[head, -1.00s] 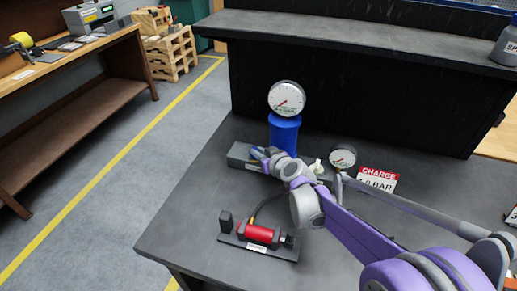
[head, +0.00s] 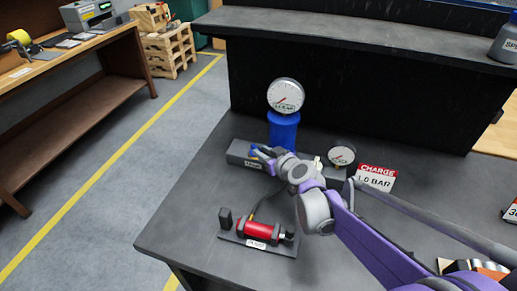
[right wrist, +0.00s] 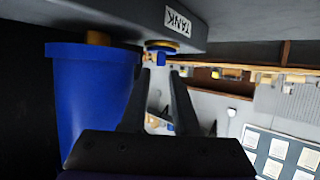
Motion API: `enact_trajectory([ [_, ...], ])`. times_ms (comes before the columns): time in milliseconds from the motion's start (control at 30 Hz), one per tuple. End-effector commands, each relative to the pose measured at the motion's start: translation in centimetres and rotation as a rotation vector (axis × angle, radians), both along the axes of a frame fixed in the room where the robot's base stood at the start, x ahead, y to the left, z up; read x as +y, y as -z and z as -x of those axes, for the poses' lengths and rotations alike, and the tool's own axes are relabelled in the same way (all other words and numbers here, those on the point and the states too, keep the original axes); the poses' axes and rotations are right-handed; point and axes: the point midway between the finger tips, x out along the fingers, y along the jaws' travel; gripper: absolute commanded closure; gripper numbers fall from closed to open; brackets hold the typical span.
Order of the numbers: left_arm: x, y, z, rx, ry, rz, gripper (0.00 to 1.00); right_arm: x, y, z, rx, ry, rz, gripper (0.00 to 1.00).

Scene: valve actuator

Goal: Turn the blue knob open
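The blue knob (right wrist: 160,57) is small and sits by a round brass fitting on the side of the grey block (right wrist: 110,15) labelled TANK in the right wrist view. In the head view a small blue part of it (head: 254,149) shows by the right gripper's tips. My right gripper (head: 263,157) is at the block's front face. In the right wrist view the right gripper (right wrist: 160,72) is open, with its fingertips just short of the knob, one to each side of it. I cannot tell whether they touch it. My left gripper is not in view.
A blue tank (head: 284,132) with a gauge (head: 286,96) stands behind the block. A smaller gauge (head: 342,156) and a CHARGE sign (head: 376,178) are to the right. A red cylinder (head: 259,230) on a plate is in front. Bare bench lies at front left.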

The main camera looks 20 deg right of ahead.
Motion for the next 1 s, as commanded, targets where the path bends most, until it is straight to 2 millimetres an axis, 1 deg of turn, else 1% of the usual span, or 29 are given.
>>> enact_trajectory([
  [33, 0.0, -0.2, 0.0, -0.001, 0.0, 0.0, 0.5, -0.3, -0.5, 1.1, 0.0, 0.001, -0.001, 0.71],
  [100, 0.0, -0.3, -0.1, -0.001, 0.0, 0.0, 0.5, -0.6, -1.1, 2.3, 0.0, 0.003, 0.001, 0.71],
  [300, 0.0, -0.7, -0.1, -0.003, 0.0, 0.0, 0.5, -1.2, -2.2, 5.1, 0.0, 0.002, 0.001, 0.71],
  [500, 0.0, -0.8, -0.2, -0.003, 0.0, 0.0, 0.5, -1.4, -2.7, 6.2, -0.001, 0.0, 0.001, 0.71],
  [733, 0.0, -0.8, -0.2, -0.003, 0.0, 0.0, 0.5, -1.4, -2.7, 6.3, 0.0, -0.001, 0.001, 0.71],
  [767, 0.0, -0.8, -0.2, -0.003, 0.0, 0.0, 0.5, -1.4, -2.7, 6.3, 0.0, -0.001, 0.001, 0.69],
  [900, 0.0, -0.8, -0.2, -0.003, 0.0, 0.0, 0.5, -1.3, -2.6, 6.4, 0.003, -0.003, 0.0, 0.44],
  [967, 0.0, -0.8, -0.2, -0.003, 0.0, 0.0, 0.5, -1.1, -2.6, 6.6, 0.009, -0.005, -0.001, 0.33],
  [1000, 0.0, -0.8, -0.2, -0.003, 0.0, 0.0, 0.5, -1.0, -2.5, 6.7, 0.013, -0.008, -0.003, 0.26],
])
